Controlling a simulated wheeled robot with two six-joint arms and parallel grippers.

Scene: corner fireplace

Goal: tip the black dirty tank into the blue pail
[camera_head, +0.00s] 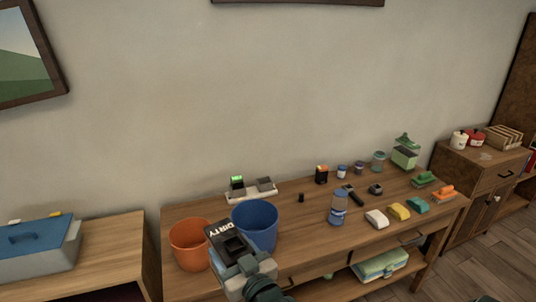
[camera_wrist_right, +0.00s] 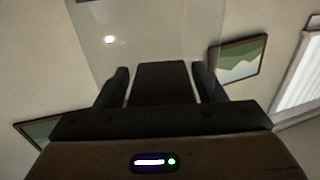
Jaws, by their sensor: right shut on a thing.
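The black dirty tank (camera_head: 226,232), with white DIRTY lettering, is in my right gripper (camera_head: 238,264) at the lower middle of the head view. It covers part of the left side of the blue pail (camera_head: 262,213), which stands upright on the table. Whether the tank touches the pail's rim I cannot tell. In the right wrist view, the fingers sit either side of a dark block of the tank (camera_wrist_right: 162,85), with a clear part beyond it. The pail's inside bottom is hidden. My left gripper is not in view.
An orange bucket (camera_head: 188,246) stands close left of the tank. Behind the pail is a pale tray (camera_head: 251,193) with small devices. Bottles, jars, sponges and brushes fill the table's right half, including a clear bottle (camera_head: 338,209). A blue-lidded box (camera_head: 38,245) sits on the left table.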

